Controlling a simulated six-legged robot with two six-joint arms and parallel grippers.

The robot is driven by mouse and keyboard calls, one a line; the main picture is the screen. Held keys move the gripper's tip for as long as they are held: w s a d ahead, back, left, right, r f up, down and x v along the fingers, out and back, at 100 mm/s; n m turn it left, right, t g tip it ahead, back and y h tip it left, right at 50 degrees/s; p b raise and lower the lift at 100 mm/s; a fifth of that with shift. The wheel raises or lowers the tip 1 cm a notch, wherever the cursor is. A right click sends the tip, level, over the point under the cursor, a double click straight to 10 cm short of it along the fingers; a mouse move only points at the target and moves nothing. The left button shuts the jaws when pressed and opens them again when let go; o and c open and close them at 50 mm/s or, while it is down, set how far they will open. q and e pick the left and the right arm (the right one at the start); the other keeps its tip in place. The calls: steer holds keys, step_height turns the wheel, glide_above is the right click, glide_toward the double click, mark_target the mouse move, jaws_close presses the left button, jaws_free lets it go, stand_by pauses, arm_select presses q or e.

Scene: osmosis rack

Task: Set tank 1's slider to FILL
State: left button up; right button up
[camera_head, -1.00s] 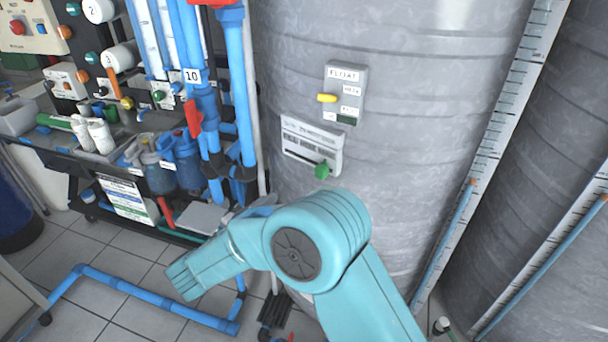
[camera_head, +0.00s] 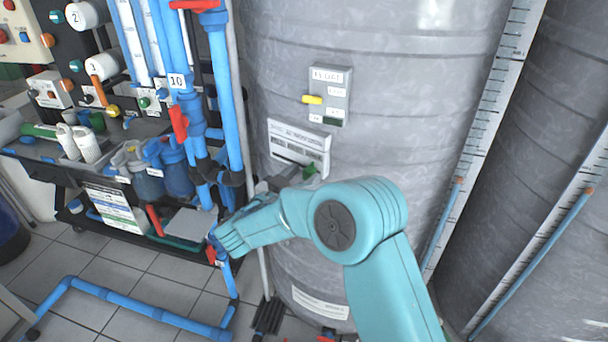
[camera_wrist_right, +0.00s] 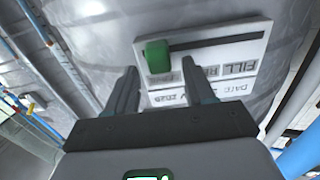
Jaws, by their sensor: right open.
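The slider is a white plate (camera_head: 296,140) on the big grey tank (camera_head: 400,100), with a slot and a green knob (camera_head: 310,172). The knob sits at the right end of the slot in the head view. In the wrist view the plate is tilted, with the green knob (camera_wrist_right: 158,56) at the slot's left end; the word FILL (camera_wrist_right: 240,68) is towards the other end. My right gripper (camera_wrist_right: 160,66) is open, its fingertips to either side of the knob's line; contact cannot be told. In the head view my teal wrist partly hides it. My left gripper is not in view.
A grey box with a yellow lever (camera_head: 312,99) is on the tank above the slider. Blue pipes with red valve handles (camera_head: 179,122) stand close on the left. A ruler-like gauge (camera_head: 500,80) runs down the tank's right side.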

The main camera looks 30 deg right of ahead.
steer(key=shift+w+d, duration=0.25)
steer(key=shift+d, duration=0.4)
jaws_close()
steer(key=shift+w, duration=0.1)
